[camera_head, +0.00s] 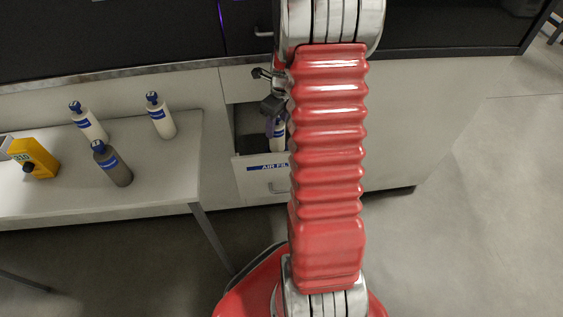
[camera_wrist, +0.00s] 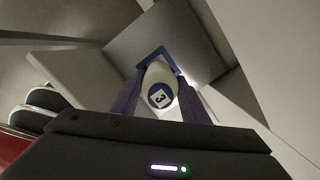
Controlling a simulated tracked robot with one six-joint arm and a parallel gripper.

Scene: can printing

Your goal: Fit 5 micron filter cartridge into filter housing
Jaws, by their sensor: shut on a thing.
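A white cartridge (camera_wrist: 158,76) with a blue band and a square label on its end sits between my fingers. The label's mark looks like a 3, seen at a tilt. My gripper (camera_wrist: 160,90) is shut on this cartridge. In the head view my gripper (camera_head: 275,122) is at the open drawer (camera_head: 262,162), whose front label begins "AIR FIL". Part of the white cartridge (camera_head: 279,142) shows below my fingers, inside the drawer opening. My red arm hides the drawer's right side. I cannot pick out the filter housing in either view.
A grey table (camera_head: 160,185) stands at the left. It holds two white bottles with blue caps (camera_head: 88,122) (camera_head: 160,116), a darker grey bottle (camera_head: 113,165) and a yellow device (camera_head: 35,157). A pale cabinet front (camera_head: 410,130) stretches right of my arm. Open floor lies at the right.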

